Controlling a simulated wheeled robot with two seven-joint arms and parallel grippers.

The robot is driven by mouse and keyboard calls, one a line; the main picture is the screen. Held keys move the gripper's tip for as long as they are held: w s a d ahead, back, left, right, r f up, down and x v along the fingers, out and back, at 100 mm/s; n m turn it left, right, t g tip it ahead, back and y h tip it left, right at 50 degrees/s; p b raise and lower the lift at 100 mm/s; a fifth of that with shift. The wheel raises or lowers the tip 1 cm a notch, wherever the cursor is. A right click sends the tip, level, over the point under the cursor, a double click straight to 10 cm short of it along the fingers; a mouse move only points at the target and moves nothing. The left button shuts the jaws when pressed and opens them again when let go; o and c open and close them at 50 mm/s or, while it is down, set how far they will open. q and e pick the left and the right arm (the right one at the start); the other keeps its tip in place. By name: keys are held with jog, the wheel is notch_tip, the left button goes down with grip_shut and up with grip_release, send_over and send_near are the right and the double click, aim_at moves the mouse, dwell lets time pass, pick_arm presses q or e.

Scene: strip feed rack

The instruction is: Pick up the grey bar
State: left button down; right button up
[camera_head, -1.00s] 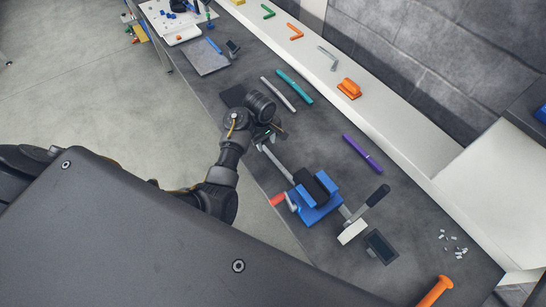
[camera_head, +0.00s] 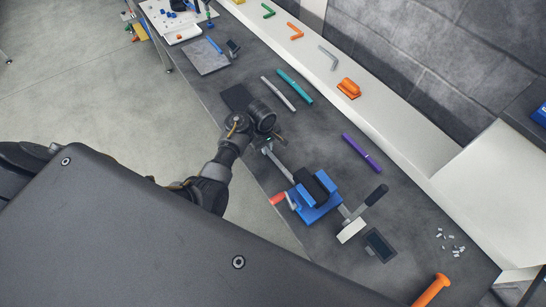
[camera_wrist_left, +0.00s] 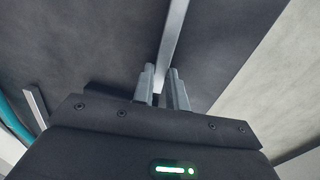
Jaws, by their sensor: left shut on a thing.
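The grey bar (camera_head: 279,166) runs slantwise from my left gripper toward the blue vise (camera_head: 316,211) on the dark bench. Its far end meets the vise, and I cannot tell how it sits there. My left gripper (camera_head: 267,148) is at the bar's near end, mostly hidden by my wrist in the head view. In the left wrist view, the two grey fingers (camera_wrist_left: 163,88) are shut on the end of the grey bar (camera_wrist_left: 172,40), which stretches away from them. My right gripper is not in view.
A light grey rod (camera_head: 278,94) and a teal rod (camera_head: 295,86) lie behind the gripper. A purple rod (camera_head: 362,153) lies beyond the vise. Bare bench (camera_head: 330,120) lies between.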

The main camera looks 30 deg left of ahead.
pick_arm(q)
jog(key=shift+r+b, duration=0.2)
jog(key=shift+b, duration=0.25)
jog(key=s+a, duration=0.4)
jog(key=s, duration=0.3)
jog(key=s+a+b, duration=0.1)
jog(key=s+a, duration=0.4)
jog(key=s, duration=0.3)
jog(key=shift+s+r+b, duration=0.15)
jog(key=shift+s+b, duration=0.1)
jog(key=shift+b, duration=0.05)
